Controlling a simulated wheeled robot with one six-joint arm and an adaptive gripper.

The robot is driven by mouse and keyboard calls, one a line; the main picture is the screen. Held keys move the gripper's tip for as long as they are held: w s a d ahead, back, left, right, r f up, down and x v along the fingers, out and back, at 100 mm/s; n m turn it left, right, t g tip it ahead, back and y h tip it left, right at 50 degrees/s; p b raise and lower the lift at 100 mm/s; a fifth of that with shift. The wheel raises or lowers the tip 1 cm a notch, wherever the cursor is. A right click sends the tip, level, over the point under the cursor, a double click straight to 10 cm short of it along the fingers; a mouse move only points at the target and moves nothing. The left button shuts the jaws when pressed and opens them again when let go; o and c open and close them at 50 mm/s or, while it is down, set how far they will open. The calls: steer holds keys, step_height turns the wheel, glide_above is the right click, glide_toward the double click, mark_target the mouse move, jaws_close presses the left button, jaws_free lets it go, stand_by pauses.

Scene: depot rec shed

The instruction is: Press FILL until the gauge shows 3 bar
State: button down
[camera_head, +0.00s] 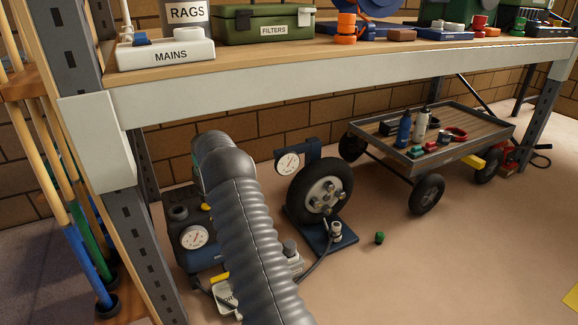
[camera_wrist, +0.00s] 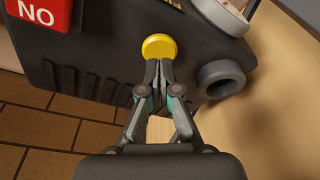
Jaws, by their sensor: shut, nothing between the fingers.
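In the wrist view, a round yellow button (camera_wrist: 159,47) sits on a dark housing (camera_wrist: 95,45), with cropped yellow lettering above it. My gripper (camera_wrist: 158,70) is shut and empty, its fingertips at the button's lower edge; I cannot tell whether they touch or press it. In the head view, my arm hides the gripper and button. The dark unit there has a round white gauge (camera_head: 194,237). A second gauge (camera_head: 289,163) is on the blue stand behind the wheel (camera_head: 321,189). Both needle readings are too small to read. A cropped dial rim (camera_wrist: 225,14) shows in the wrist view.
A red label reading NO (camera_wrist: 38,12) and a grey round fitting (camera_wrist: 220,77) flank the button. The workbench (camera_head: 330,70) overhangs the unit. A cart (camera_head: 440,135) stands right. A green cap (camera_head: 379,238) lies on open floor.

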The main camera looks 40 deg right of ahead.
steer(key=shift+f+b, duration=0.6)
steer(key=shift+f, duration=0.65)
stand_by(0.3)
steer(key=shift+r, duration=0.1)
steer(key=shift+r+p, duration=0.75)
steer(key=shift+r, duration=0.4)
stand_by(0.4)
